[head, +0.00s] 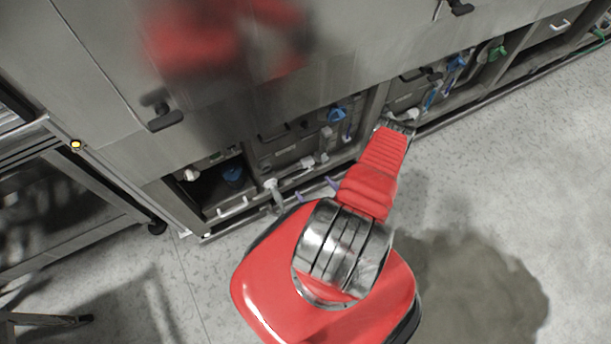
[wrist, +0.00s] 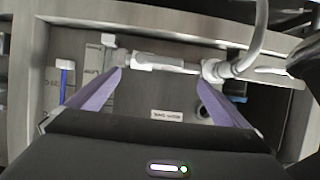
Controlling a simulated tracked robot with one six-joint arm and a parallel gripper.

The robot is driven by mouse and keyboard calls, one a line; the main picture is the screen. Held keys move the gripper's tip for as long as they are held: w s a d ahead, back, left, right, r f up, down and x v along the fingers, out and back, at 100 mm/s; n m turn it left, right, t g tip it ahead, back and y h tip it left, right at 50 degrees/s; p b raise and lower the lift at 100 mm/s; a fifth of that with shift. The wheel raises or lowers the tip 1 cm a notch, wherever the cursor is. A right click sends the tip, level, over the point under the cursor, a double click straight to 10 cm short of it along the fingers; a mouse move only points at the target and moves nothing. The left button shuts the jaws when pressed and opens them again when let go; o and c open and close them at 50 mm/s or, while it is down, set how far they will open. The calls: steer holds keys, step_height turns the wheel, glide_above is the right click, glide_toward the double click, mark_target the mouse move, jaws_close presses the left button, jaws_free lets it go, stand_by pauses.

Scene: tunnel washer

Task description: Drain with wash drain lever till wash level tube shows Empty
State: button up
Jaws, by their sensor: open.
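My gripper (head: 316,190) is low in front of the open lower bay, its two purple fingers apart. In the wrist view my gripper (wrist: 160,79) is open and empty. A white pipe with a valve-like fitting (wrist: 165,63) crosses just beyond the fingertips; I cannot tell whether they touch it. A small label plate (wrist: 180,116) shows between the fingers, its text unreadable. A narrow tube with blue in it (wrist: 65,78), perhaps the wash level tube, is at left; its reading is too small to tell. I cannot tell for certain which part is the wash drain lever.
A grey hose (wrist: 255,40) bends down to the pipe at right. In the head view a blue handle (head: 336,114) sits at the bay's top and a white pipe fitting (head: 272,187) to the left.

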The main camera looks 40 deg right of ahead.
mark_target(304, 174)
steer(key=shift+x, duration=4.6)
steer(key=shift+r, duration=0.1)
steer(key=shift+c, duration=0.2)
steer(key=shift+d, duration=0.1)
steer(key=c, duration=1.5)
steer(key=shift+d, duration=0.15)
